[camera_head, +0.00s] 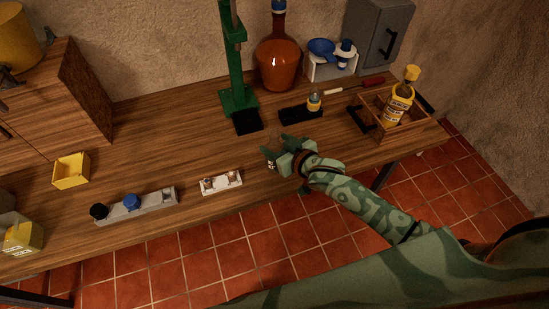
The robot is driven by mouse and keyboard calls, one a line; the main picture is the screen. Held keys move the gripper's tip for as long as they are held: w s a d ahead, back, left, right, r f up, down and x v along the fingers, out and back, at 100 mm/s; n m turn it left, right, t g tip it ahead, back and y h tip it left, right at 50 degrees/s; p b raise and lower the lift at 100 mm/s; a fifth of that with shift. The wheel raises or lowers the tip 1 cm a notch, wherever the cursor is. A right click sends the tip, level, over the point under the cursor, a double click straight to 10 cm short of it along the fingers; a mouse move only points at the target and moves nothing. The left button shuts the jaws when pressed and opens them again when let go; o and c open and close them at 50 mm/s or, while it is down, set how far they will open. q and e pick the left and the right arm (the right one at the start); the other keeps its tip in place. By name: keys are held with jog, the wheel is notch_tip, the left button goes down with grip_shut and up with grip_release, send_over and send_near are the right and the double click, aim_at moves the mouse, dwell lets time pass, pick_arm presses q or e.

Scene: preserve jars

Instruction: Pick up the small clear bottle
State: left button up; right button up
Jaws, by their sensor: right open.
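My right gripper (272,152) is open above the middle of the wooden table, with its arm coming in from the lower right. A small pale, partly clear object (271,164), which may be the small clear bottle, shows at its fingertips. The fingers hide part of it, and I cannot tell whether they touch it. Another small bottle (314,102), with yellowish and blue parts, stands at the black tray behind the gripper. My left gripper is not in view.
A white rack (221,183) with small items lies left of the gripper. A grey strip (150,203) with dark and blue knobs is farther left. A green stand (238,98), brown flask (279,62) and wooden crate (408,133) holding a yellow-capped bottle (397,105) stand behind or right.

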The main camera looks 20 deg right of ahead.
jog(key=b+x, duration=0.1)
jog(key=x, duration=0.3)
jog(key=shift+w+d+f, duration=0.1)
jog(key=shift+w+f, duration=0.05)
jog(key=shift+w, duration=0.15)
jog(key=shift+s, duration=0.1)
grip_shut()
